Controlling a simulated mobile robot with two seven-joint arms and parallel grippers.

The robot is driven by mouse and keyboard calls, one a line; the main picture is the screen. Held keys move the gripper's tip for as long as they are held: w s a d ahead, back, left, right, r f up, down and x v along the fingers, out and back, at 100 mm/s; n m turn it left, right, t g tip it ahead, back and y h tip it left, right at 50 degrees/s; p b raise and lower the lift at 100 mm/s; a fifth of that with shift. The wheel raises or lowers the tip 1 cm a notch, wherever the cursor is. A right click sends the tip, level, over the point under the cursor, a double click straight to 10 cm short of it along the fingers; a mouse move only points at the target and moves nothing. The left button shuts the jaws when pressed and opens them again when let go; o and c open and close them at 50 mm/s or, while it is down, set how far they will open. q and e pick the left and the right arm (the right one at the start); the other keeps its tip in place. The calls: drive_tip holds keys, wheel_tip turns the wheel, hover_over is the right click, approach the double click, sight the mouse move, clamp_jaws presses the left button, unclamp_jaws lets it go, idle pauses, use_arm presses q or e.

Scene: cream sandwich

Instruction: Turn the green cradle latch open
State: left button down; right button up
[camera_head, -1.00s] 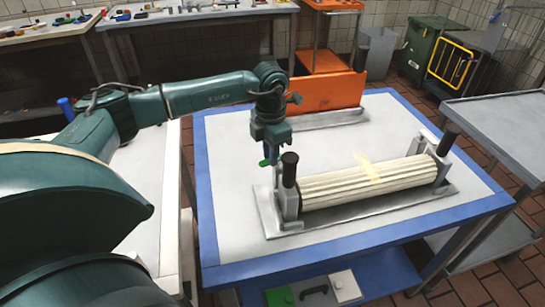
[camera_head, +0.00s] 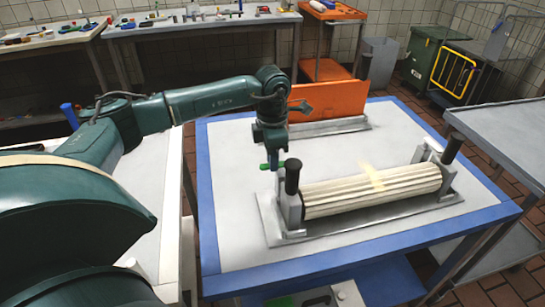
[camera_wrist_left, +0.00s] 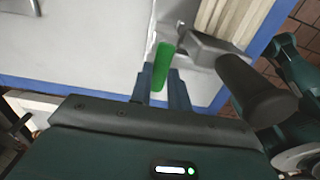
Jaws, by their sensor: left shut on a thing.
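The green latch (camera_head: 265,167) is at the left end of the cradle (camera_head: 270,228), beside a black-handled upright post (camera_head: 292,177). It also shows in the left wrist view as a green bar (camera_wrist_left: 163,66) that sticks out between the fingers. My left gripper (camera_head: 273,165) points down and is shut on the green latch, which shows on both sides of the fingers. In the left wrist view the fingers (camera_wrist_left: 160,85) stand on either side of the latch. The latch's joint with the cradle is hard to make out. My right gripper is not in view.
A ribbed cream roller (camera_head: 370,190) lies in the cradle on the blue-edged table (camera_head: 225,200). A second black-handled post (camera_head: 451,150) stands at its right end. An orange panel (camera_head: 328,102) stands behind. The table's left part is clear.

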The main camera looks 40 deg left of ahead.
use_arm(q)
drive_tip(key=c, duration=1.3)
unclamp_jaws()
wheel_tip(320, 180, up, 13)
drive_tip(key=shift+r+b, duration=0.15)
drive_tip(key=shift+b, duration=0.25)
